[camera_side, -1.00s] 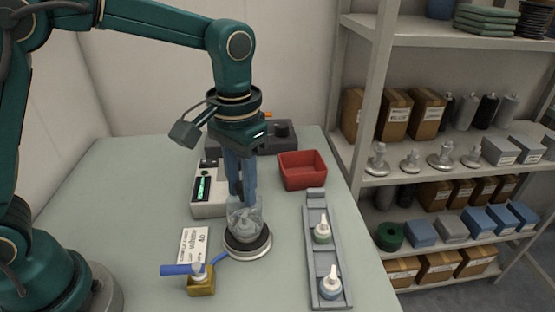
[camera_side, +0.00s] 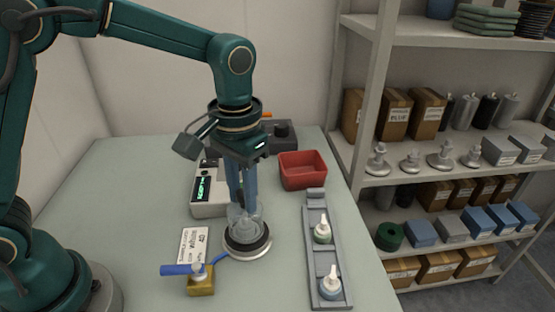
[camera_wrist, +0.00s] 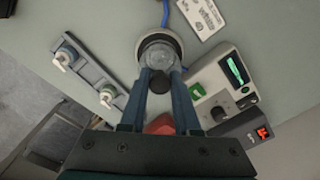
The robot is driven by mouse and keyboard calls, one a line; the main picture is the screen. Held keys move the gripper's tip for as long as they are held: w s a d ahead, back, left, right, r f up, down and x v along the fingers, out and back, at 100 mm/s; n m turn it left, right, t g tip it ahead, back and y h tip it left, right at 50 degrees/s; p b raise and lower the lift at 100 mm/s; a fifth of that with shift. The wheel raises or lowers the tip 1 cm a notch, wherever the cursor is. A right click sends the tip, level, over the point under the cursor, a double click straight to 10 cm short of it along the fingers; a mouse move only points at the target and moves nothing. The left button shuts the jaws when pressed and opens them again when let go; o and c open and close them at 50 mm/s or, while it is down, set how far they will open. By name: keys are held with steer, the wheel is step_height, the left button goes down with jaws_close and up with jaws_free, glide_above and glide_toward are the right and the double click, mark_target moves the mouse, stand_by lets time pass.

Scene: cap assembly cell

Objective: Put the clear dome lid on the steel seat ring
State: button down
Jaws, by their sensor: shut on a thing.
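The clear dome lid (camera_side: 243,218) is see-through and sits at the steel seat ring (camera_side: 248,248), over the middle of the ring's dark-rimmed round base. My gripper (camera_side: 243,205) points down and is shut on the lid from above. In the wrist view the fingers (camera_wrist: 160,82) close on a dark knob, with the clear lid (camera_wrist: 159,58) beyond it and the pale seat ring (camera_wrist: 160,42) around it. I cannot tell whether the lid's rim fully touches the ring.
A grey rail (camera_side: 316,262) with two white-nozzled caps stands to the right. A red bin (camera_side: 302,170) and a meter box (camera_side: 205,195) stand behind. A brass block (camera_side: 200,284) with a blue handle and a printed card (camera_side: 194,244) lie at front left.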

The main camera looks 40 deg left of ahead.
steer(key=shift+f, duration=0.25)
stand_by(0.6)
steer(key=c, duration=0.6)
jaws_free()
steer(key=shift+o, duration=0.2)
steer(key=shift+r, duration=0.1)
steer(key=shift+r, duration=3.4)
